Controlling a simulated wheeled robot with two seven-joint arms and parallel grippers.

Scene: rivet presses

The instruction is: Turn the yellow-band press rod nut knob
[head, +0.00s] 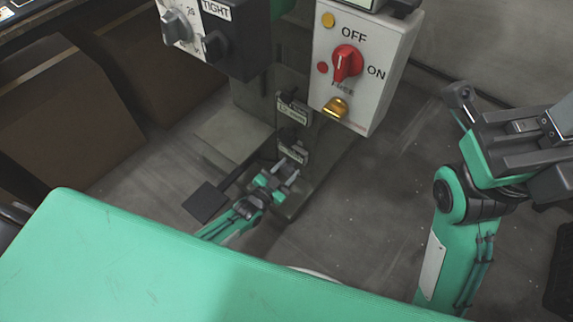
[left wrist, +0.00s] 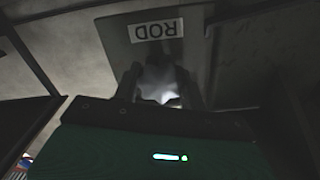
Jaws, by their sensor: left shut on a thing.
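A pale lobed knob (left wrist: 158,85) sits between the two dark fingers of my left gripper (left wrist: 160,92) in the left wrist view. The fingers are shut on it from both sides. A plate with an upside-down ROD label (left wrist: 158,30) is just beyond it. In the head view my left gripper (head: 284,172) reaches the low front of the press column (head: 262,100), and the knob is hidden there. No yellow band can be made out on the press. My right gripper (head: 512,130) seems to be at the right, its fingers unclear and apart from the press.
A white control box (head: 390,60) carries a red ON/OFF switch (head: 347,64) and a brass button (head: 336,108). A dark box with a TIGHT label (head: 216,9) is left of it. A dark pedal-like plate (head: 205,202) is left of my left gripper. Brown cartons (head: 65,125) stand farther left.

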